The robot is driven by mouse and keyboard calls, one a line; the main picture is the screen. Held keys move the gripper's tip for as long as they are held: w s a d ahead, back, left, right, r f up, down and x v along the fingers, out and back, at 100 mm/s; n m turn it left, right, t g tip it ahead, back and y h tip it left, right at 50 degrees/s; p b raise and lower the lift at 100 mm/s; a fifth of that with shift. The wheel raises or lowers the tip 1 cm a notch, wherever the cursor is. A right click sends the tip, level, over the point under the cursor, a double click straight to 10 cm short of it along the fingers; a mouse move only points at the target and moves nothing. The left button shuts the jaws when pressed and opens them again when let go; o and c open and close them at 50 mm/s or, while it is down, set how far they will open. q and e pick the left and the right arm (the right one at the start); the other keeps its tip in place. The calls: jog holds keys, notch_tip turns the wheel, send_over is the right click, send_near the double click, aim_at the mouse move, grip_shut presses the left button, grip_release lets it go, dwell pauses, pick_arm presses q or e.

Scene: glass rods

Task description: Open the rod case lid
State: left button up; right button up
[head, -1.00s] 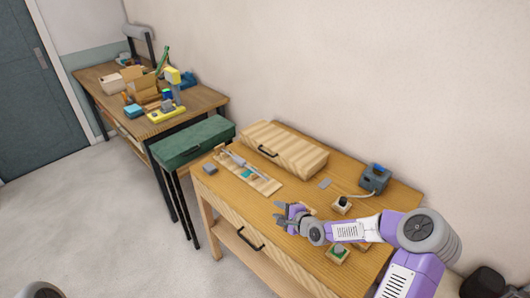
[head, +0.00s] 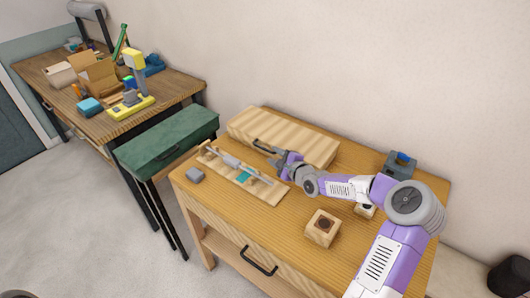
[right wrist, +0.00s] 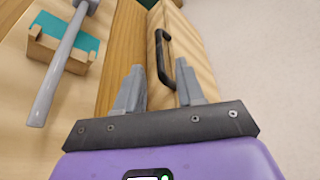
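The rod case, a pale striped wooden box (head: 300,135) with a dark bar handle (head: 262,146) on its front, lies shut at the back of the wooden table. My right gripper (head: 277,157) is in front of the case, close to the handle. In the right wrist view the gripper (right wrist: 159,88) has its two grey fingers apart and empty. The handle (right wrist: 162,58) shows ahead, between the fingertips in the picture; I cannot tell whether they touch it. My left gripper is not in view.
A wooden rack (head: 240,178) with a glass rod lies in front of the case. A green case (head: 168,140) stands left.

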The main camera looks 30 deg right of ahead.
aim_at(266, 150)
jog(key=shift+b+x, duration=0.65)
jog(key=shift+x, duration=2)
jog(key=shift+c, duration=0.5)
jog(key=shift+a, duration=0.1)
grip_shut()
